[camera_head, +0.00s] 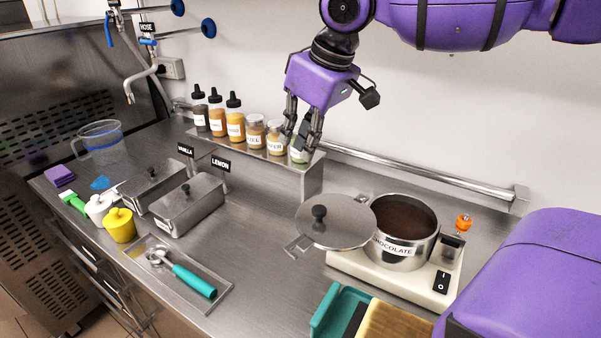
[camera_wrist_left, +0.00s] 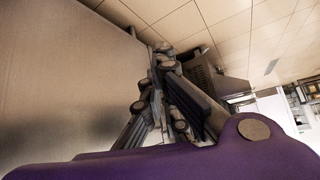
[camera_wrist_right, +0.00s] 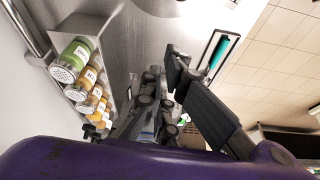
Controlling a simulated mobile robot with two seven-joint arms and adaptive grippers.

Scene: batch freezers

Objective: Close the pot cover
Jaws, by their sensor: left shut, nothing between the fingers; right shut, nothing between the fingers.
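A steel pot (camera_head: 395,250) labelled CHOCOLATE sits on a white heating base at the right and is full of dark brown contents. Most of the opening shows uncovered. My right gripper (camera_head: 303,145) points down behind and above the cover, close to the jar shelf, shut and empty; its fingers also show in the right wrist view (camera_wrist_right: 165,85). My left gripper (camera_wrist_left: 160,60) is outside the head view; it is shut and empty beside a plain surface.
A raised steel shelf (camera_head: 312,180) holds several bottles and jars, near my right gripper. Two lidded steel bins (camera_head: 187,208), a tray (camera_head: 215,303) with a teal-handled scoop, and a teal container (camera_head: 323,318) stand around. The counter left of the cover is clear.

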